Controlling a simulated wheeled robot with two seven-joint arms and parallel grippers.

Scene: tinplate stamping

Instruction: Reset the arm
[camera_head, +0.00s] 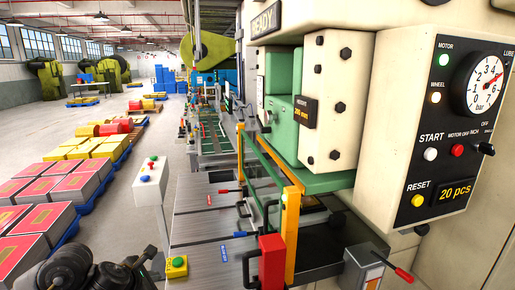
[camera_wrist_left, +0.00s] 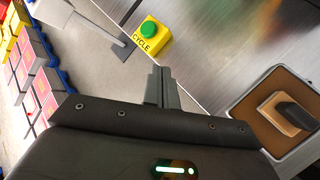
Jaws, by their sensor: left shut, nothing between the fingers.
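My left gripper (camera_head: 150,256) is at the bottom left of the head view, held in front of the press bed. In the left wrist view its fingers (camera_wrist_left: 161,72) are closed together with nothing between them. They point toward the edge of the metal bed (camera_wrist_left: 215,45). The yellow CYCLE box (camera_wrist_left: 151,36) with its green button is just beyond the fingertips in that view, apart from them. In the head view the same box (camera_head: 177,267) sits just right of the gripper. My right gripper is out of both views.
The cream press has a control panel (camera_head: 456,125) on the right. A red post (camera_head: 271,262) and yellow guard posts (camera_head: 291,235) stand near the bed. A white pedestal (camera_head: 151,185) with buttons stands at left. Pallets of red stacks (camera_head: 40,220) line the floor; the aisle between is clear.

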